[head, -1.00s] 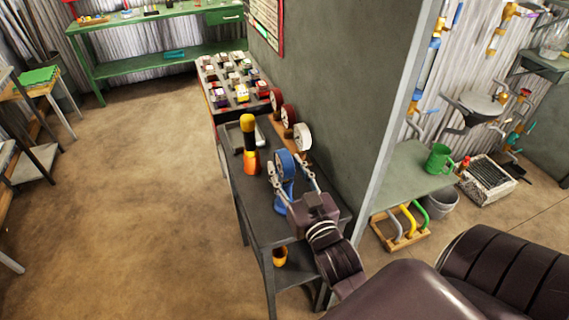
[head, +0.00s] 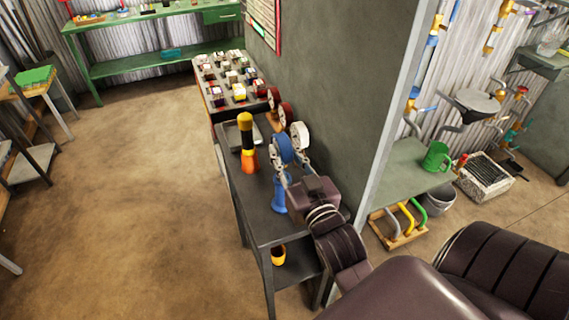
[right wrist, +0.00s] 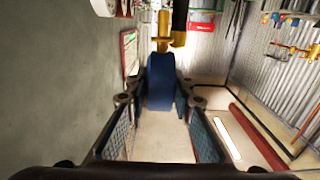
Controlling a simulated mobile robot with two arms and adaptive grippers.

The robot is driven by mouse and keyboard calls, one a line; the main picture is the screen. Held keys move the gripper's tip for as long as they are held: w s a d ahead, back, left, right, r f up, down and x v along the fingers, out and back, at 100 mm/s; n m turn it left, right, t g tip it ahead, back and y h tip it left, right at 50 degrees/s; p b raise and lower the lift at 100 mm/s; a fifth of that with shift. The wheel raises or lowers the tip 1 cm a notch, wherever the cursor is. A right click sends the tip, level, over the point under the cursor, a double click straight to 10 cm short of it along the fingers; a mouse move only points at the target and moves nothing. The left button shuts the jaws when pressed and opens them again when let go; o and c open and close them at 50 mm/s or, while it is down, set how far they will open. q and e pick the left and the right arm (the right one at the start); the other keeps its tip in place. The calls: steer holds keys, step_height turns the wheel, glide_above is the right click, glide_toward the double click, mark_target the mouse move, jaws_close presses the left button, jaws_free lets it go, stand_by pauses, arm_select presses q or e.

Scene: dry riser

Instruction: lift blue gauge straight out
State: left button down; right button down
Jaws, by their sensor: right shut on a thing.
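The blue gauge (head: 283,148) is a round blue-rimmed disc above the narrow table by the grey wall. My right gripper (head: 292,160) is shut on it, with its fingers on either side. The right wrist view shows the blue gauge (right wrist: 161,82) edge-on between the fingertips (right wrist: 157,100). A blue stand (head: 279,195) stands upright on the table below the gauge. The gauge's lower end is partly hidden by the gripper, so I cannot tell whether it is fully clear of the stand. My left gripper is not in view.
A tool with a yellow top, black middle and orange base (head: 246,140) stands just left of the gauge. A white gauge (head: 300,137) and red gauges (head: 285,115) line the wall side. The grey wall (head: 335,90) is close on the right. Floor (head: 130,190) to the left is clear.

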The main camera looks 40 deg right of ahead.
step_height(320, 180, up, 9)
steer(key=shift+f+p, duration=0.1)
steer(key=shift+p, duration=0.6)
step_height(320, 180, up, 7)
steer(key=p, duration=0.7)
steer(key=shift+f, duration=0.15)
